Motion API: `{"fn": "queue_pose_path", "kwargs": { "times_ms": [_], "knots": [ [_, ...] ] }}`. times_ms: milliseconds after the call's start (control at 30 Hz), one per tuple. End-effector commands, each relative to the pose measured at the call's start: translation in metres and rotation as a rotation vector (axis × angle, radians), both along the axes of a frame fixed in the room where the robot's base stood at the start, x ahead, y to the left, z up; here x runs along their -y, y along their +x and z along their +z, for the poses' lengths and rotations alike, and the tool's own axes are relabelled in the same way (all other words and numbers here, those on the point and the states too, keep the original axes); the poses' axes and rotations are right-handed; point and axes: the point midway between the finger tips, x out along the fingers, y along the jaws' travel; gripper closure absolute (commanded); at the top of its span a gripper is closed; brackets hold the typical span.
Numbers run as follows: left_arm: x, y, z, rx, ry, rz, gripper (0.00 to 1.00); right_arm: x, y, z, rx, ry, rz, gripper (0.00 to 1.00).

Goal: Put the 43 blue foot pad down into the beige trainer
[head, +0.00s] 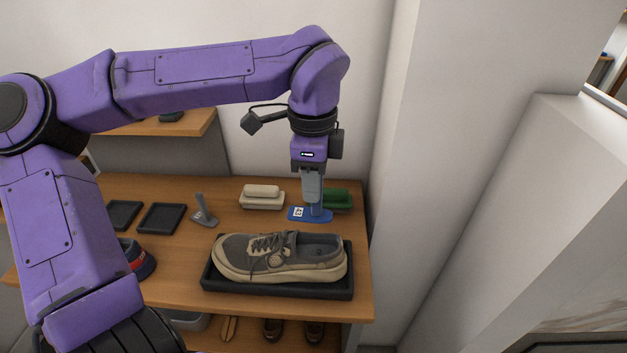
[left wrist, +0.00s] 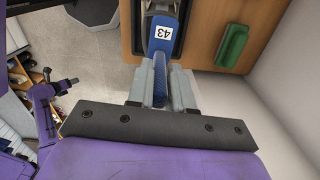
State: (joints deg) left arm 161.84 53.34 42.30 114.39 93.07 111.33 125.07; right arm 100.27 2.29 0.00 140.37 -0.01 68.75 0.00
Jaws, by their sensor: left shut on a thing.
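My left gripper (head: 314,208) points straight down above the back right of the bench. It is shut on the blue foot pad (head: 324,216), which has a white label. The left wrist view shows the pad (left wrist: 165,30) between the fingers (left wrist: 160,88), with its label reading 43. The beige trainer (head: 280,258) has a grey upper and lies on its black tray (head: 280,289), toe to the left. The pad is behind the trainer's heel end in the head view, apart from its opening. My right gripper is not seen.
A green block-like item (head: 338,199) stands just right of the pad, and a cream one (head: 262,197) to its left. Two small dark trays (head: 161,219) and a grey upright tool (head: 203,211) are farther left. A wall rises close to the bench's right edge.

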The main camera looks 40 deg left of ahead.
Motion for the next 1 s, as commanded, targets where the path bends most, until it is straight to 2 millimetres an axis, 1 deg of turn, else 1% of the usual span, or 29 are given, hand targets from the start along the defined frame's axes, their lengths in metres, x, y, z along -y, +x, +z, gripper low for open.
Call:
{"fn": "queue_pose_path", "kwargs": {
  "times_ms": [100, 267, 500, 633, 733, 1000],
  "knots": [
    [0.000, -0.001, -0.001, 0.000, 0.000, 0.074, 1.00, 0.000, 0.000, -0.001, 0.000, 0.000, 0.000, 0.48],
    [0.000, -0.001, -0.012, -0.001, -0.001, 0.082, 1.00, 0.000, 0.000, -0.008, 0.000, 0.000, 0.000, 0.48],
    [0.000, -0.001, -0.041, 0.000, -0.001, 0.080, 1.00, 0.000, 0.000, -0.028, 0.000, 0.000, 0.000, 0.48],
    [0.000, -0.001, -0.055, 0.000, 0.000, 0.080, 1.00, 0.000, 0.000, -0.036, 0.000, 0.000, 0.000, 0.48],
    [0.000, -0.001, -0.059, 0.001, 0.000, 0.079, 1.00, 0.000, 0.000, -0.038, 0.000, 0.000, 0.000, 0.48],
    [0.000, -0.001, -0.058, 0.000, -0.001, 0.079, 1.00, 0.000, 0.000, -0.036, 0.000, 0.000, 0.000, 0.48]
  ]
}}
